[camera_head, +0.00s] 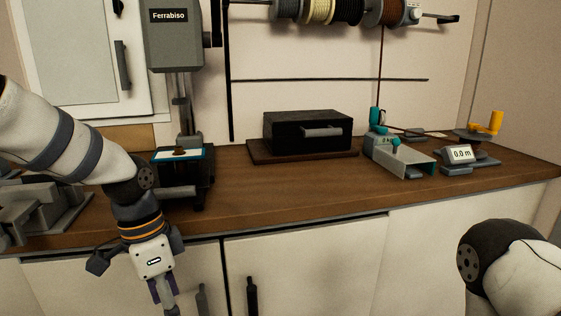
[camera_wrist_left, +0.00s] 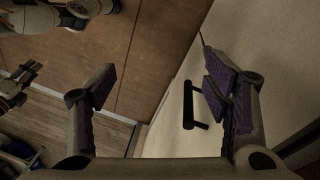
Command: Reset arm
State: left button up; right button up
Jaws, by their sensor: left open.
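My left arm comes in from the left in the head view and bends down in front of the counter. My left gripper (camera_head: 165,296) hangs below the counter's front edge, before the white cabinet doors, and its tips are cut off by the lower edge. In the left wrist view my left gripper (camera_wrist_left: 160,88) is open, with its two purple-padded fingers wide apart and nothing between them. Part of my right arm (camera_head: 510,268) shows at the lower right of the head view. A dark, claw-like shape at the left edge of the wrist view looks like my right gripper (camera_wrist_left: 20,86); its opening is unclear.
The wooden counter (camera_head: 300,208) holds a grey press marked Ferrabiso (camera_head: 172,40), a black box (camera_head: 307,132) and a small device reading 0.0 m (camera_head: 461,155). Spools (camera_head: 348,10) hang above. A cabinet handle (camera_wrist_left: 189,104) appears just beyond my left fingers. The counter's front middle is clear.

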pick_arm(q)
jog(key=s+d+f+n, duration=0.1)
jog(key=s+f+n, duration=0.1)
jog(key=s+f, duration=0.4)
jog(key=s+f+n, duration=0.2)
jog(key=s+f, duration=0.2)
jog(key=f, duration=0.5)
jog(key=s+a+f+n, duration=0.1)
jog(key=s+f+n, duration=0.1)
jog(key=s, duration=0.5)
jog(key=s+a+f+n+y, duration=0.1)
jog(key=s+a+f+n, duration=0.1)
jog(key=s, duration=0.5)
jog(key=s+a+f+n, duration=0.2)
jog(key=s+f+n, duration=0.1)
jog(key=s, duration=0.5)
jog(key=shift+f+n, duration=0.4)
jog(key=shift+f, duration=0.5)
pick_arm(e)
jog(key=shift+s+r, duration=0.1)
jog(key=shift+s, duration=0.3)
